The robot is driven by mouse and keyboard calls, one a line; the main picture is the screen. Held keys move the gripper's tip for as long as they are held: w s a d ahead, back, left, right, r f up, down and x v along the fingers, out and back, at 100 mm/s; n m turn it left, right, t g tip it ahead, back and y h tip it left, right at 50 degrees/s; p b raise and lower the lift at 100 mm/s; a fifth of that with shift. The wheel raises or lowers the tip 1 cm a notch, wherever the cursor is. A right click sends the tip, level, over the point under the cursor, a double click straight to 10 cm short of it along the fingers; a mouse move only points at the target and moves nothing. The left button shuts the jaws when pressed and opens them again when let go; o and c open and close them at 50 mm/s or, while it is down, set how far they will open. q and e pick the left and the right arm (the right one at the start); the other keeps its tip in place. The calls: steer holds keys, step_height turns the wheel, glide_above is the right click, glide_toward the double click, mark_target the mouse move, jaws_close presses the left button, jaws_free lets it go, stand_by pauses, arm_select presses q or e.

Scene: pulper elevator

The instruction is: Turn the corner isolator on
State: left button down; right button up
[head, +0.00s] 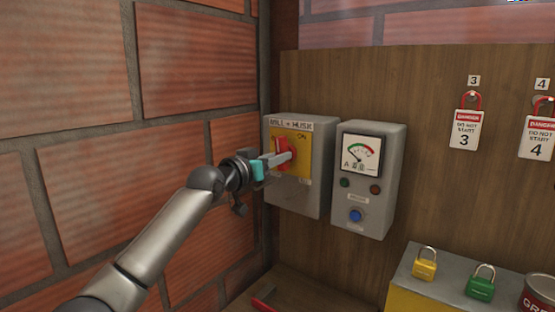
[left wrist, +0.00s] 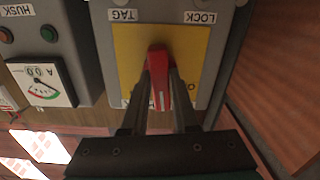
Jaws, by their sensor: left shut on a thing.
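The corner isolator is a grey box (head: 321,170) labelled MILL + HUSK, with a yellow plate (head: 304,167) and a red handle (head: 281,147). It hangs on the wooden board next to the brick corner. ON is printed at the plate's upper right. The handle stands about upright on the plate. My left gripper (head: 284,157) is shut on the handle. In the left wrist view, upside down, its two fingers flank the red handle (left wrist: 159,75), whose white mark shows. The gripper hides part of the plate's lettering there. My right gripper is not in view.
A grey meter box (head: 385,205) with lamps and a blue button is close on the right. Danger tags (head: 466,130) hang further right. A yellow padlock (head: 425,264) and a green padlock (head: 481,283) stand on a ledge. The brick wall (head: 75,190) is close on the left.

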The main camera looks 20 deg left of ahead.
arm_select(q)
steer(key=shift+m, duration=0.6)
steer(key=c, duration=0.7)
jaws_free()
steer(key=shift+b+v, duration=1.25)
steer(key=shift+v, duration=6.4)
